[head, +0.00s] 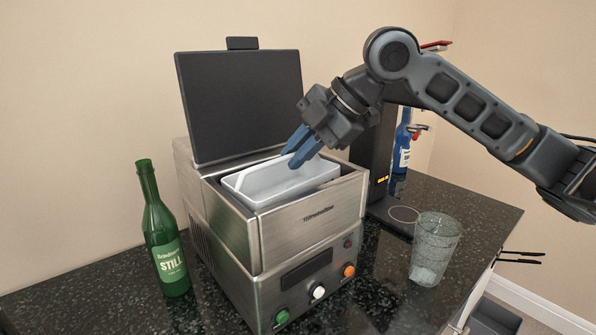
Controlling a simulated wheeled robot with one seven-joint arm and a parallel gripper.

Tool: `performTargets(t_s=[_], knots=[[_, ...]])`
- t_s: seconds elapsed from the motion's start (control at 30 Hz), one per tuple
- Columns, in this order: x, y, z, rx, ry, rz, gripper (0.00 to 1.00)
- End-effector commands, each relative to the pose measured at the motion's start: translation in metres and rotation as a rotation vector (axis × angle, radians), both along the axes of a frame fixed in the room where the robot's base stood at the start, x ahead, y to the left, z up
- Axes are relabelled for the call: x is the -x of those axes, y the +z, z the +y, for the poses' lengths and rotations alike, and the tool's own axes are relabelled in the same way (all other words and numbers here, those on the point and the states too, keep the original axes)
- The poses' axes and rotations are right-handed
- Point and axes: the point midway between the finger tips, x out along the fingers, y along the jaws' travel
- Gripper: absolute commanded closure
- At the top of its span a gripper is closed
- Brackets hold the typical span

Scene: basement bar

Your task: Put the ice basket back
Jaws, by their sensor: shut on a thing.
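The ice basket (272,184) is a white-grey rectangular tub. It sits in the open top of the steel ice maker (310,217), with its rim slightly above the machine's front edge and looking a little tilted. The ice maker's dark lid (240,105) stands upright behind the opening. My gripper (300,150) has blue fingers and reaches down from the upper right. It is shut on the basket at its back right side. The basket's underside and the machine's inside are hidden.
A green bottle (164,240) stands left of the machine and a clear glass (435,249) stands to its right. A dark appliance (375,150) and a blue bottle (403,145) are behind. The dark counter (480,215) is bare at the right.

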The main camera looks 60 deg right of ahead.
Motion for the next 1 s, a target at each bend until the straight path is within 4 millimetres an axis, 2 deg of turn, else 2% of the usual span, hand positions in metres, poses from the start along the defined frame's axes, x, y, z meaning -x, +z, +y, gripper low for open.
performTargets(t_s=[0.17, 0.37, 0.57, 0.6, 0.8, 0.87, 1.0], knots=[[0.0, -0.012, 0.0, -0.003, 0.0, 0.0, 1.0], [0.0, -0.038, 0.001, -0.004, -0.001, -0.001, 1.0], [0.0, -0.042, 0.0, 0.0, 0.001, 0.002, 1.0], [0.0, -0.042, 0.0, -0.001, 0.0, 0.003, 0.84], [0.0, -0.041, 0.0, -0.001, 0.0, 0.002, 0.65], [0.0, -0.041, 0.0, -0.001, 0.001, 0.001, 0.6], [0.0, -0.041, 0.0, -0.001, 0.001, 0.001, 0.6]])
